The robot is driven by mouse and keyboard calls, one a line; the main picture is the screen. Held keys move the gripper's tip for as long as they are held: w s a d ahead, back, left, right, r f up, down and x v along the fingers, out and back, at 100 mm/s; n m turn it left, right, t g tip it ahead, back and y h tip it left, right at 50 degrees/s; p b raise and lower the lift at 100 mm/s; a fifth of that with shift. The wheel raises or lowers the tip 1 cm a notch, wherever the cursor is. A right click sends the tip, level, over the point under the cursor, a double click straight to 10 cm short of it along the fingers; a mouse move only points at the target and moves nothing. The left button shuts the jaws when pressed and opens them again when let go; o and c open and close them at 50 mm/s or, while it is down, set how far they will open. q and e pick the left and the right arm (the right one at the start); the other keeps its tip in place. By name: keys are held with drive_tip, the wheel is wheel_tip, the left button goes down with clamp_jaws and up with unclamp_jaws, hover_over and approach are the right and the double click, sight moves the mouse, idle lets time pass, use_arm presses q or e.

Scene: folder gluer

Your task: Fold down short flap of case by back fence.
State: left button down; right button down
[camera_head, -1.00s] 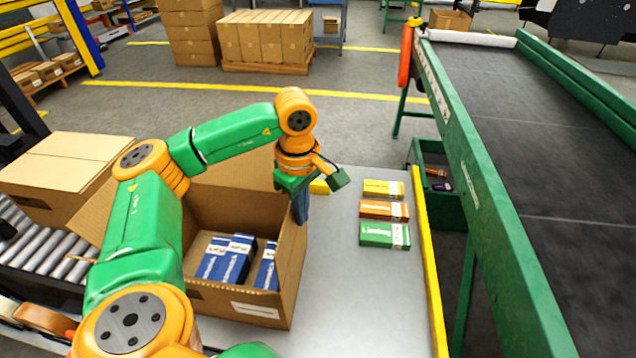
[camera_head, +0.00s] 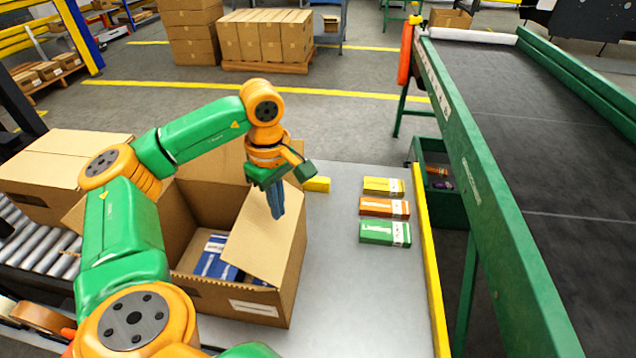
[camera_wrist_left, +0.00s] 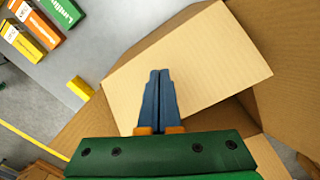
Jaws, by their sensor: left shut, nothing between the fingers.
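The open cardboard case (camera_head: 278,290) stands on the grey table with blue-and-white boxes (camera_head: 215,262) inside. Its short flap (camera_head: 262,245) on the right side leans inward over the opening and covers part of the boxes. The flap also shows in the left wrist view (camera_wrist_left: 205,60). My left gripper (camera_head: 277,214) is shut and empty, pointing down at the flap's outer face. In the left wrist view its blue fingers (camera_wrist_left: 160,75) overlap the flap; exact contact cannot be told. The far flap stands up behind my arm. My right gripper is not in view.
A yellow block (camera_head: 317,184) sits behind the case. Yellow, orange and green cartons (camera_head: 385,232) lie right of it, with clear table between. A yellow edge strip (camera_head: 430,265) and a green conveyor (camera_head: 480,210) bound the right. A closed case (camera_head: 60,165) stands at left.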

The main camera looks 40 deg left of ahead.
sight(258, 213)
use_arm(q)
drive_tip(key=shift+s+a+f+b, duration=0.3)
drive_tip(key=shift+a+f+b, duration=0.05)
drive_tip(key=shift+a+f, duration=0.15)
drive_tip(key=shift+s+a, duration=0.25)
drive_tip(key=shift+a, duration=0.1)
drive_tip(key=shift+r, duration=0.1)
drive_tip(key=shift+s+a+f+b, duration=0.35)
drive_tip(key=shift+a+f+b, duration=0.25)
drive_tip(key=shift+f+b, duration=0.3)
drive_tip(key=shift+s+a+f, duration=0.1)
drive_tip(key=shift+s+a, duration=0.1)
drive_tip(key=shift+a, duration=0.05)
drive_tip(key=shift+a+r, duration=0.1)
drive_tip(key=shift+r, duration=0.1)
drive_tip(key=shift+s+a+f+b, duration=0.15)
drive_tip(key=shift+a+f+b, duration=0.05)
drive_tip(key=shift+f+b, duration=0.35)
drive_tip(key=shift+s+a+f+b, duration=0.1)
drive_tip(key=shift+a+f+b, duration=0.05)
drive_tip(key=shift+f+b, duration=0.4)
drive_tip(key=shift+s+a, duration=0.1)
drive_tip(key=shift+a, duration=0.05)
wheel_tip(258, 213, up, 10)
drive_tip(key=p, duration=0.9)
drive_tip(key=shift+f, duration=0.3)
